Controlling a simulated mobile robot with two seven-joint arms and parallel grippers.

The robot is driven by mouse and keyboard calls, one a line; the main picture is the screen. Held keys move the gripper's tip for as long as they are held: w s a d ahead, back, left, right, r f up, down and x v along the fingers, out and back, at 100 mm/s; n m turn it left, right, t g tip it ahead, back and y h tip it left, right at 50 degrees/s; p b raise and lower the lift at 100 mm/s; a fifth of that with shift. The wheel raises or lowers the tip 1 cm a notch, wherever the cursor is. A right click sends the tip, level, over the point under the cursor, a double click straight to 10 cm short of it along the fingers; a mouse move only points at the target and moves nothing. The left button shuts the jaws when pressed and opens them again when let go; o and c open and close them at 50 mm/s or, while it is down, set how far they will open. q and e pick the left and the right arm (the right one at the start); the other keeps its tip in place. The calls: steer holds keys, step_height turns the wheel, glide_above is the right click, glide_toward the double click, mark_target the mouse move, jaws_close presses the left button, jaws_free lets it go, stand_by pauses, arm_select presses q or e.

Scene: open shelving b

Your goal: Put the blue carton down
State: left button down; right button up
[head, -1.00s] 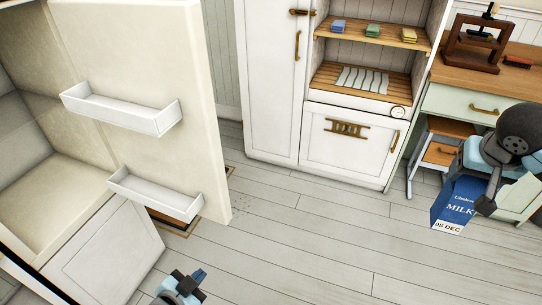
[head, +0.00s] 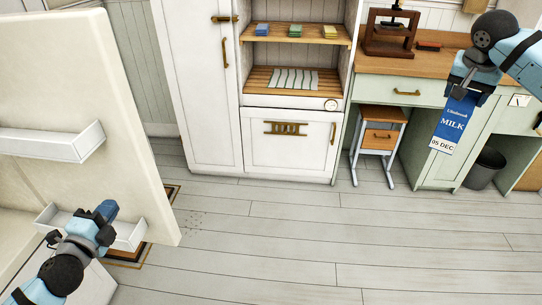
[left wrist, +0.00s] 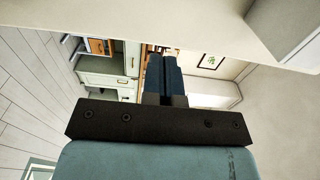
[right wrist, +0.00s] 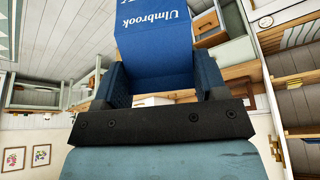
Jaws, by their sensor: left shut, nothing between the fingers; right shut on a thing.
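The blue milk carton (head: 455,122) hangs from my right gripper (head: 466,93) at the upper right of the head view, in front of the green counter. Its top is between the fingers, and its lower end, with a white date strip, points down and slightly left. In the right wrist view the carton (right wrist: 158,45) fills the space between the two fingers of my right gripper (right wrist: 163,85). My left gripper (head: 106,212) is shut and empty by the open door's lower bin. In the left wrist view its fingers (left wrist: 165,75) are together.
The open cream door (head: 130,110) with white bins (head: 50,147) stands close to my left arm. A wooden worktop (head: 438,62) holds a press (head: 392,32). A small drawer stool (head: 380,138) and a dark bin (head: 485,168) stand below. The middle floor is clear.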

mark_target(133, 176)
arm_select(q)
steer(key=w, duration=0.6)
steer(key=w+d, duration=0.1)
steer(key=w, duration=0.1)
steer(key=shift+w, duration=0.4)
arm_select(e)
steer(key=shift+r, duration=0.1)
